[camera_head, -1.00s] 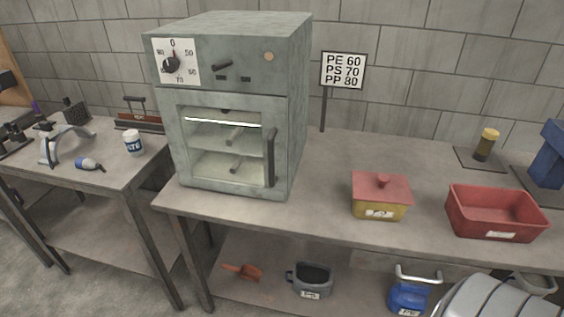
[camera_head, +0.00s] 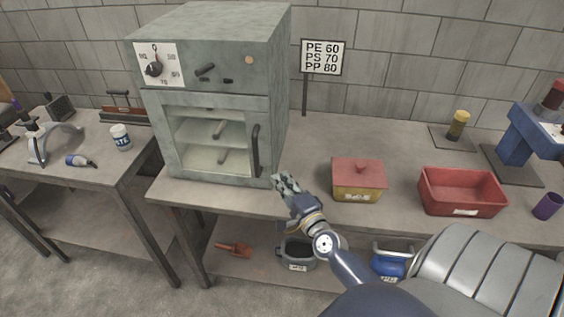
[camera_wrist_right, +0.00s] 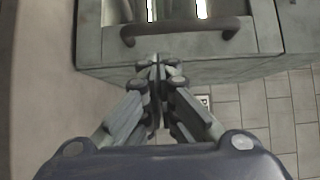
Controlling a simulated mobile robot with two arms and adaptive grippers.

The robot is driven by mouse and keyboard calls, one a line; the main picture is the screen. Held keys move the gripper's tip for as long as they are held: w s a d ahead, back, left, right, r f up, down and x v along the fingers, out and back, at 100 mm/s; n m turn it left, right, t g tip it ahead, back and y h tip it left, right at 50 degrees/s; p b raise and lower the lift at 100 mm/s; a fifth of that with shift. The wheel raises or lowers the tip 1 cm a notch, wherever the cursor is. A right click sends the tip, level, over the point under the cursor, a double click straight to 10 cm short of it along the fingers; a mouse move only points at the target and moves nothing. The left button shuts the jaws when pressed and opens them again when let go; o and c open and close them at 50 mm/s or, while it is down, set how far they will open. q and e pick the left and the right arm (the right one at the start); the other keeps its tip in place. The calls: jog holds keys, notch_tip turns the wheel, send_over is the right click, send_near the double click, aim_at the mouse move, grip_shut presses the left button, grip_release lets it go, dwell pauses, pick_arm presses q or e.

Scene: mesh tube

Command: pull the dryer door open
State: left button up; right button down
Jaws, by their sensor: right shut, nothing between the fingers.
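The dryer (camera_head: 208,95) is a grey-green box standing on the bench. Its glazed door (camera_head: 213,140) looks shut, with shelves showing behind the window. The dark bar handle (camera_head: 255,150) is upright at the door's right edge. My right gripper (camera_head: 279,180) is shut and empty, just below and right of the handle in the head view. In the right wrist view the closed fingers (camera_wrist_right: 155,66) point at the door, with the handle (camera_wrist_right: 180,29) across their front; a gap shows between them. My left gripper is not in view.
A yellow box with a red lid (camera_head: 358,180) and a red bin (camera_head: 462,192) stand to the right on the bench (camera_head: 320,135). A sign (camera_head: 321,57) stands behind. A grey pot (camera_head: 298,253) and an orange scoop (camera_head: 234,249) are on the lower shelf.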

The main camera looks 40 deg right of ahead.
aim_at(265, 158)
jog(key=x, duration=0.7)
jog(key=shift+w, duration=0.35)
jog(key=shift+p, duration=0.3)
